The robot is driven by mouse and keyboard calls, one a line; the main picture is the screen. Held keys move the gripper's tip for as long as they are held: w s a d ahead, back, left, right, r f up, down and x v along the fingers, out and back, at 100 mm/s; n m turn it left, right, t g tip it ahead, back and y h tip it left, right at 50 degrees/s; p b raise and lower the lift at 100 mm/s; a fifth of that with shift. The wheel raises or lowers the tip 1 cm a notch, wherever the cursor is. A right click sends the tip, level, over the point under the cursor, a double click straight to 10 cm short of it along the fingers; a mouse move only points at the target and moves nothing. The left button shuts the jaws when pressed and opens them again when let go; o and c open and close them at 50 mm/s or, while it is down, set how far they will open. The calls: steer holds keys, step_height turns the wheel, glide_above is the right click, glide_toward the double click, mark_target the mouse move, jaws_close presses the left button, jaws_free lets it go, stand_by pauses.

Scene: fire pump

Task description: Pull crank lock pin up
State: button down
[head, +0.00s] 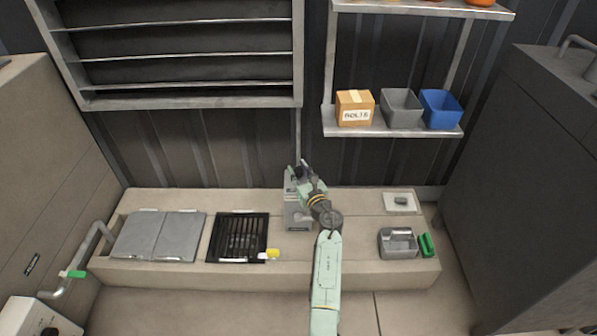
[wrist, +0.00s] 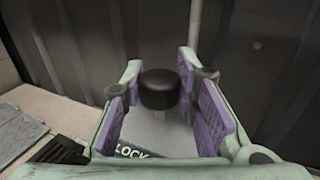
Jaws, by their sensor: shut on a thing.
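The crank lock pin's black round knob (wrist: 160,88) is in the middle of the wrist view, between the purple pads of my gripper (wrist: 163,98). My gripper is shut on it. A plate with the word LOCK (wrist: 133,153) lies below the knob. In the head view, my gripper (head: 303,172) is over the grey pump housing (head: 297,217) at the middle of the low bench. The arm and gripper hide the knob there. I cannot tell how high the pin stands.
The low bench (head: 170,200) also bears grey lids (head: 158,236), a black grate (head: 238,238), a yellow piece (head: 271,253) and a grey tray (head: 398,243) beside a green block (head: 426,245). A shelf with a BOLTS box (head: 355,108) and bins hangs behind, to the right.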

mark_target(298, 169)
steer(key=c, duration=1.5)
jaws_free()
steer(key=shift+r, duration=0.35)
steer(key=shift+o, duration=1.4)
steer(key=shift+f, duration=0.15)
step_height(298, 169, up, 10)
steer(key=shift+a, duration=0.1)
